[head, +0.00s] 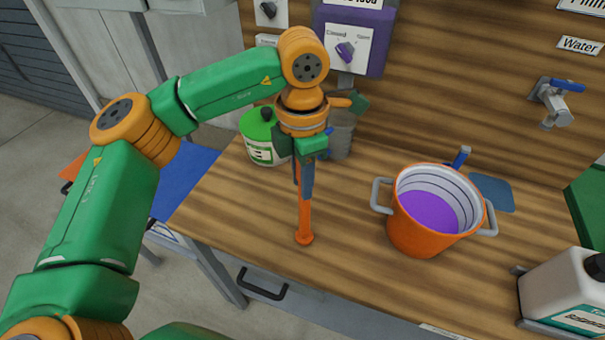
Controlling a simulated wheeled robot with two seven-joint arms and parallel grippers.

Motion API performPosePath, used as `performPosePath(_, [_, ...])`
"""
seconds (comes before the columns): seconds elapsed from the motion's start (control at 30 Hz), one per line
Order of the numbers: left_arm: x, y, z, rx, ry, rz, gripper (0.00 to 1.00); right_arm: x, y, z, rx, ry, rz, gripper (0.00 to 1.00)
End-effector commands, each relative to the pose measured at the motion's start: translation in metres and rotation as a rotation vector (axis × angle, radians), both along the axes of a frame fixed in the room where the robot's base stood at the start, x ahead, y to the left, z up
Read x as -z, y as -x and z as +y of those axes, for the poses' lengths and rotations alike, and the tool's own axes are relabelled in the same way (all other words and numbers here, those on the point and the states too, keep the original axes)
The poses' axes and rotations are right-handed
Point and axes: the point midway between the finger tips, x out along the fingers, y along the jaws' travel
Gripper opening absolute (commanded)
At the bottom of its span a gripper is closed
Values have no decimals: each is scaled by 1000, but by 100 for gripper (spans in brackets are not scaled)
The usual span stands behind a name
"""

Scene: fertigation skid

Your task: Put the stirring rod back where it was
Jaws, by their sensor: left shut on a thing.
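My left gripper (305,172) is shut on an orange stirring rod (304,215), which hangs about upright below it. The rod's rounded lower end is seen against the wooden bench (345,265); I cannot tell whether it touches. The rod's upper part is hidden by the gripper. The orange bucket (425,235), with two grey handles and purple liquid inside, stands to the right of the rod, apart from it. A grey cup-like vessel (343,138) stands behind the gripper, partly hidden. My right gripper is not in view.
A white tub with a green lid (262,138) stands left behind the gripper. A blue-grey mat (493,192) lies behind the bucket. A white jug (562,290) stands at right, below a Water tap (553,100). Bench between rod and bucket is clear.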

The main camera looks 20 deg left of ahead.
Motion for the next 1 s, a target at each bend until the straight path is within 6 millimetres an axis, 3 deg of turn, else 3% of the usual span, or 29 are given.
performPosePath(0.37, [7, 0, 0, -1, 1, -1, 0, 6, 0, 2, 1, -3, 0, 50])
performPosePath(0.4, [5, 0, 0, -1, 1, -1, 40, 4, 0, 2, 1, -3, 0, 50])
performPosePath(0.47, [5, 0, 0, -1, 1, -1, 57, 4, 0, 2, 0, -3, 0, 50])
performPosePath(0.5, [5, 0, 0, -1, 1, -1, 60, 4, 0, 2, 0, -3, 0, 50])
performPosePath(0.87, [-5, -1, -1, -2, 2, -3, 60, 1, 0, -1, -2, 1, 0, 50])
performPosePath(1.0, [-35, -1, -1, -3, 2, -5, 60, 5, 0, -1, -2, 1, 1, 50])
